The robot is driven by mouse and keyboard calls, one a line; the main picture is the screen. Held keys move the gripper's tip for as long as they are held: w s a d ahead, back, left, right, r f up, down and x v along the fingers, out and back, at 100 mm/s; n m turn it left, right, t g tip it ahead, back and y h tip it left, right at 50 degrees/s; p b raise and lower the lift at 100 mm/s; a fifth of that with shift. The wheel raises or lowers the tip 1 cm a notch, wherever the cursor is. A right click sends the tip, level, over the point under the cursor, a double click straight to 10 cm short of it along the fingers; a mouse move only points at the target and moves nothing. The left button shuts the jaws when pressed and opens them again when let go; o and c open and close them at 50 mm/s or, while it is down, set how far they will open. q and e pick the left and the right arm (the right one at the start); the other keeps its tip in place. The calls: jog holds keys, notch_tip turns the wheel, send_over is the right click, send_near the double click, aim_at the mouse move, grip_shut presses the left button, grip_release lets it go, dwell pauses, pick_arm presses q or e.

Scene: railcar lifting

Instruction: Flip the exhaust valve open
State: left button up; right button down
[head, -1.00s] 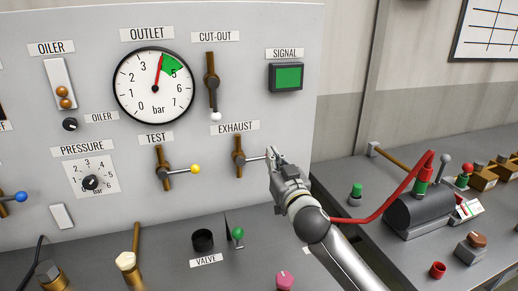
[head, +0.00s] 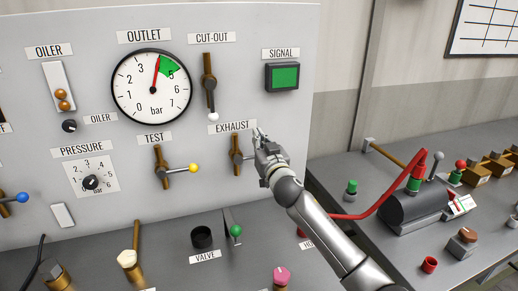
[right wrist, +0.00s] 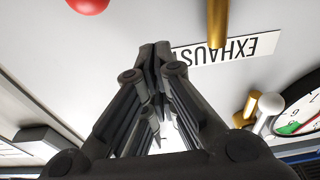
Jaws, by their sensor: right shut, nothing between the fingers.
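The exhaust valve (head: 236,155) is a vertical brass piece on the grey panel under the EXHAUST label (head: 232,127). Its thin lever points right, level, and its end is hidden behind my right gripper (head: 259,133). That gripper is shut and empty, its tips just above and right of the valve, near the label. In the right wrist view the shut fingertips (right wrist: 155,50) lie between the brass valve body (right wrist: 217,25) and a red knob (right wrist: 88,5) at the top edge. Whether the fingers touch the lever is hidden. My left gripper is out of view.
The test valve (head: 161,168) with a yellow knob is to the left. The cut-out valve (head: 209,85) hangs above, lever down with a white knob. The green signal lamp (head: 282,76) is above right. A side bench with a red hose (head: 385,205) stands right.

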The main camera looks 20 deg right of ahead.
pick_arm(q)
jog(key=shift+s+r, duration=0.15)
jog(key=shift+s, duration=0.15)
pick_arm(e)
notch_tip(320, 180, down, 4)
jog(key=shift+s+r, duration=0.1)
jog(key=shift+s, duration=0.05)
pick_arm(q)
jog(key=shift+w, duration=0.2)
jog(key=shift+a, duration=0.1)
pick_arm(e)
jog(key=shift+d, duration=0.1)
